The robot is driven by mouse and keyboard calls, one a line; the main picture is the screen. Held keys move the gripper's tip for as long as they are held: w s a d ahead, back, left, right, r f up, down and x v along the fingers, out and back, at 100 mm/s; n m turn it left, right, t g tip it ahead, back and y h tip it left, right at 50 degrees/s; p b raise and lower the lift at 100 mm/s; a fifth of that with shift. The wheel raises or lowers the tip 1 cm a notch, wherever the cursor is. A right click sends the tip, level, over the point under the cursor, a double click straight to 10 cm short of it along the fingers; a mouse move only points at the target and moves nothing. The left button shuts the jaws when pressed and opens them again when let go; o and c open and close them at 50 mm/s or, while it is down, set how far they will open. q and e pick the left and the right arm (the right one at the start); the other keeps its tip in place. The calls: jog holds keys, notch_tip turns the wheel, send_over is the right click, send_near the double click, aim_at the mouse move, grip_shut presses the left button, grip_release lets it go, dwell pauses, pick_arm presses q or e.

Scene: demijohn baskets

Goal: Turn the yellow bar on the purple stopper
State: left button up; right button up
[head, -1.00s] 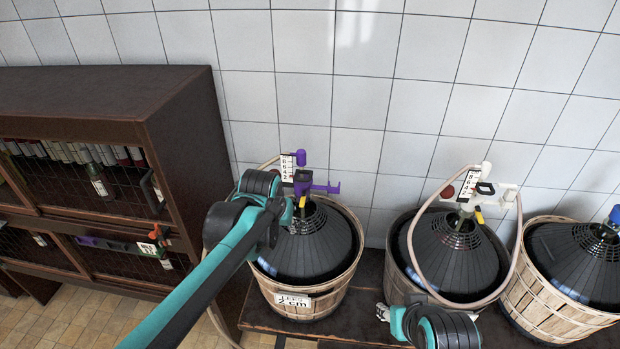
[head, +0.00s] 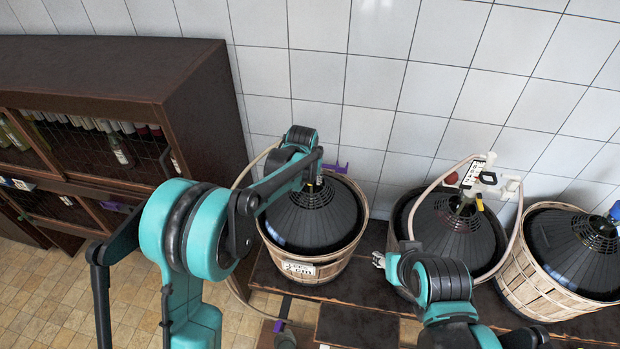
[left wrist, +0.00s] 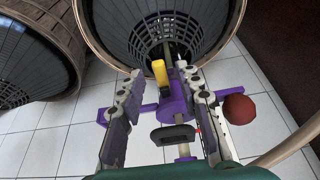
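The purple stopper (left wrist: 176,98) sits at the neck of the left demijohn (head: 312,218). In the left wrist view its yellow bar (left wrist: 160,72) stands up between my fingers. My left gripper (left wrist: 160,78) is open, with one finger on each side of the stopper's middle. I cannot tell whether the fingers touch it. Purple side arms stick out past both fingers. In the head view my left arm hides most of the stopper; only a purple end (head: 340,168) shows. My right gripper (head: 379,260) is low, in front of the middle demijohn; its fingers are too small to read.
A red ball (left wrist: 238,109) sits beside the stopper, with a pale hose near it. The middle demijohn (head: 455,232) and right demijohn (head: 572,258) stand in baskets along the tiled wall. A dark cabinet (head: 190,110) stands at the left.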

pick_arm(q)
jog(key=shift+w+f, duration=0.15)
jog(key=shift+f, duration=0.15)
grip_shut()
